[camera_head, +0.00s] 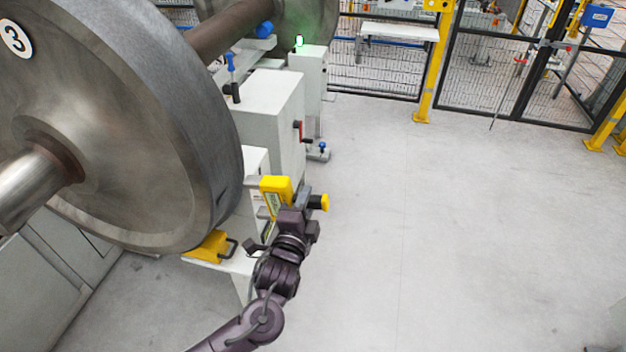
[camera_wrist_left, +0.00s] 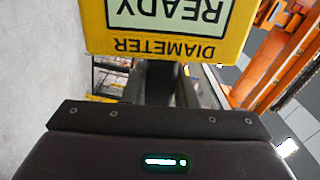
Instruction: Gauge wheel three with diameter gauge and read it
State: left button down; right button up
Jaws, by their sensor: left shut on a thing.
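Wheel three (camera_head: 140,110), a large grey steel wheel with a round white label "3", fills the left of the head view. My left gripper (camera_head: 298,202) is shut on the yellow diameter gauge (camera_head: 276,187), to the right of the wheel's lower rim. The gauge looks apart from the wheel. In the left wrist view the gauge (camera_wrist_left: 170,46) fills the top, upside down, with "DIAMETER" on its body and "READY" on its display. A yellow knob (camera_head: 321,203) shows beside the gripper. My right gripper is not in view.
A yellow chock (camera_head: 209,247) sits by the wheel's bottom edge. White gantry cabinets (camera_head: 268,110) stand behind the gauge, one with a green lamp (camera_head: 299,41). A black mesh fence (camera_head: 375,75) with yellow posts closes the back. The floor (camera_head: 450,230) on the right is clear.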

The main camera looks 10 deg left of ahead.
aim_at(270, 177)
pick_arm(q)
jog(key=shift+w+a+r+m+p, duration=0.3)
jog(key=shift+w+a+m+p, duration=0.1)
jog(key=shift+w+a, duration=0.3)
jog(key=shift+w+a+r+m+p, duration=0.25)
jog(key=shift+w+a+r+p, duration=0.25)
jog(key=shift+a, duration=0.35)
jog(key=shift+w+a+r+m+p, duration=0.15)
jog(key=shift+w+a+m+p, duration=0.2)
jog(key=shift+w+a, duration=0.35)
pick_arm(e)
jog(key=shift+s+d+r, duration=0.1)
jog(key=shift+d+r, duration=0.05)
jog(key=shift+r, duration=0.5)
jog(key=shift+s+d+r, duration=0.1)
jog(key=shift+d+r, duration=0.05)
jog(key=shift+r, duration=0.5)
pick_arm(q)
jog(key=shift+s, duration=0.1)
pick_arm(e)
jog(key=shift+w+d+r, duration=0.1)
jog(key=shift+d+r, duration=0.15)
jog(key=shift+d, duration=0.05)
pick_arm(q)
jog(key=shift+r+p, duration=0.1)
jog(key=shift+p, duration=0.35)
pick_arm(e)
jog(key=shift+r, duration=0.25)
